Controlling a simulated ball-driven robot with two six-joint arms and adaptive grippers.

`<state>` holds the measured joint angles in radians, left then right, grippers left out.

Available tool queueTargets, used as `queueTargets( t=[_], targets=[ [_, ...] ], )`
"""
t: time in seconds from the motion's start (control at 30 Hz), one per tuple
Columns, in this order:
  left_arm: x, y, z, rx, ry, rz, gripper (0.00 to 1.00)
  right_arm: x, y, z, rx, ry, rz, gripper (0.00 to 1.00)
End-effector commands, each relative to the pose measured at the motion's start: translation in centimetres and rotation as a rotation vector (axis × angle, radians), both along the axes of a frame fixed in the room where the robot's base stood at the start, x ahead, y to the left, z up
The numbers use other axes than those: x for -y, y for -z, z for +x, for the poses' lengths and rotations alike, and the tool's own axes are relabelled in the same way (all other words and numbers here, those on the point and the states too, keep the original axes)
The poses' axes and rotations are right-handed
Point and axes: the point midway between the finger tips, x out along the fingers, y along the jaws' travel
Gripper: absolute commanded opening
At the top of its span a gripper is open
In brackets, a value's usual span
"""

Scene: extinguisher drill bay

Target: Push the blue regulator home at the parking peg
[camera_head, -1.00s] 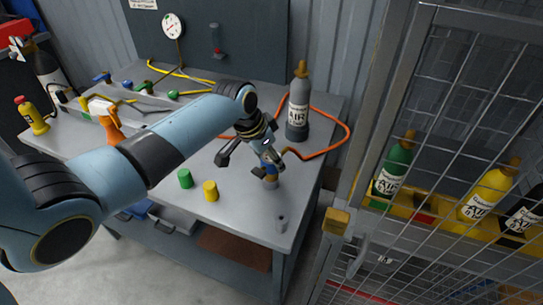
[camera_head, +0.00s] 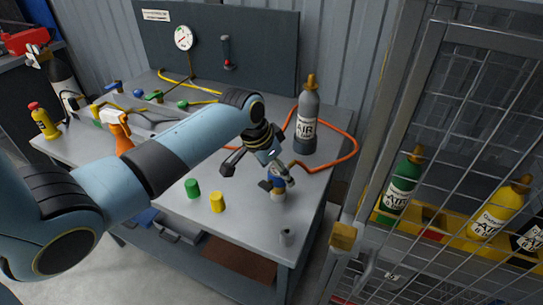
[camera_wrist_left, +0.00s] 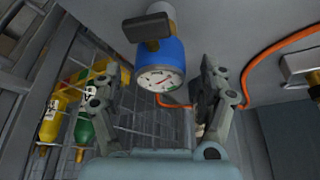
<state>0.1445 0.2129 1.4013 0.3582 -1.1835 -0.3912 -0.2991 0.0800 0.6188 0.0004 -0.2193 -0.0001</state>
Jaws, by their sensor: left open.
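The blue regulator (camera_wrist_left: 160,62) has a round white gauge face and a dark handle in the left wrist view. It sits at the end of a pale round post, probably the parking peg (camera_wrist_left: 162,12); how far on it is, I cannot tell. In the head view the regulator (camera_head: 265,185) is small and partly hidden by my left gripper (camera_head: 280,172), over the right part of the bench. The wrist view shows the left fingers (camera_wrist_left: 158,95) spread apart, with the regulator beyond their tips and nothing held. My right gripper is out of view.
A grey air cylinder (camera_head: 306,125) and an orange hose (camera_head: 345,152) are behind the gripper. Green (camera_head: 192,188) and yellow (camera_head: 217,202) caps stand to its left. A small grey cylinder (camera_head: 286,237) stands near the bench's front right corner. A mesh cage (camera_head: 470,100) stands at right.

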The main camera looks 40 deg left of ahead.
Motion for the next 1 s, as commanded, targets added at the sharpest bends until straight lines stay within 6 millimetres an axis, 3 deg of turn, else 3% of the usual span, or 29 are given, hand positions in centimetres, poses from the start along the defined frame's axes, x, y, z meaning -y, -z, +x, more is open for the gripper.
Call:
queueTargets(
  t=[0.3, 0.5, 0.87, 1.0],
  targets=[
    [-1.0, -6.4, -2.4, 0.005, 0.002, 0.005, 0.76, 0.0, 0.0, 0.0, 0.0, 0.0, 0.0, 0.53],
    [-1.3, -9.3, -3.5, 0.004, 0.002, 0.003, 0.76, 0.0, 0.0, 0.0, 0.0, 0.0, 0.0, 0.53],
    [-1.2, -10.0, -4.2, -0.001, 0.001, 0.002, 0.76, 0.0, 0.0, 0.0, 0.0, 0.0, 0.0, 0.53],
    [0.4, -9.2, -7.6, -0.017, -0.013, 0.017, 0.76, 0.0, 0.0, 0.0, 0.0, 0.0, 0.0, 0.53]
  ],
)
